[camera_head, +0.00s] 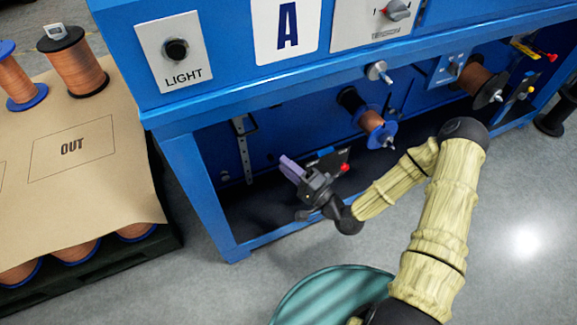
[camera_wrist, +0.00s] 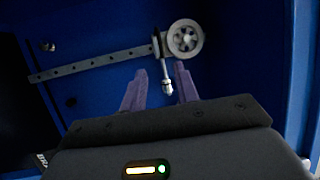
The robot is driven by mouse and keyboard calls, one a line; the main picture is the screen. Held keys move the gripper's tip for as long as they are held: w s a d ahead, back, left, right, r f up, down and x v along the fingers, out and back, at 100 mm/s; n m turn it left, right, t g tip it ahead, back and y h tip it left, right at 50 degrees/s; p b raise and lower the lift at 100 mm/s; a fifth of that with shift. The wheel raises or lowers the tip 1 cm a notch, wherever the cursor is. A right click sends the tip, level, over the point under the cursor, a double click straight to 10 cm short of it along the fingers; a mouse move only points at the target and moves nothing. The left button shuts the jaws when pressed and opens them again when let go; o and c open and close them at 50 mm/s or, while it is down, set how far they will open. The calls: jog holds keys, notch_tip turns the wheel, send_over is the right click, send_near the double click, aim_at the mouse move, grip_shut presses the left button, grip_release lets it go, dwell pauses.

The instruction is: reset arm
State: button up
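My gripper (camera_head: 291,167) reaches into the lower bay of the blue machine, in front of a grey perforated arm (camera_head: 243,150). In the wrist view my two purple fingers (camera_wrist: 160,90) stand apart, with a gap between them. A light pulley wheel (camera_wrist: 186,39) sits at the end of the perforated bar (camera_wrist: 97,60), beyond the fingertips. A metal pin with a knob (camera_wrist: 167,85) hangs from that end and shows in the gap between the fingers. I cannot tell whether the fingers touch it. The pulley is not clear in the head view.
The blue machine frame (camera_head: 198,185) surrounds the bay, with a leg to the left of my gripper. Copper spools (camera_head: 371,118) and (camera_head: 478,80) sit on spindles to the right. A brown board marked OUT (camera_head: 120,190) with spools is at left. Grey floor (camera_head: 520,200) is open at right.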

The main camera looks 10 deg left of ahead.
dwell(0.4)
jog(key=d+f+n+g+h, duration=0.4)
jog(key=d+n+g+h, duration=0.2)
jog(key=d+n+h, duration=0.3)
jog(key=s+d+r+m+g+h, duration=0.1)
jog(key=s+d+r+h, duration=0.2)
jog(key=d+r, duration=0.25)
jog(key=s+d+r+m+g+h, duration=0.1)
jog(key=s+d+r+h, duration=0.25)
jog(key=d+r, duration=0.2)
jog(key=s+r+g+p, duration=0.1)
jog(key=s+r, duration=0.3)
jog(key=w+p+v, duration=0.2)
jog(key=p+v, duration=1)
jog(key=w+a+r+p+v, duration=0.1)
jog(key=w+p+v, duration=0.2)
jog(key=p+v, duration=0.9)
jog(key=w+r+p+v, duration=0.1)
jog(key=w+p+v, duration=0.2)
jog(key=p+v, duration=0.9)
jog(key=shift+d+r+m+p, duration=0.2)
jog(key=shift+m+p, duration=0.1)
jog(key=shift+p, duration=0.35)
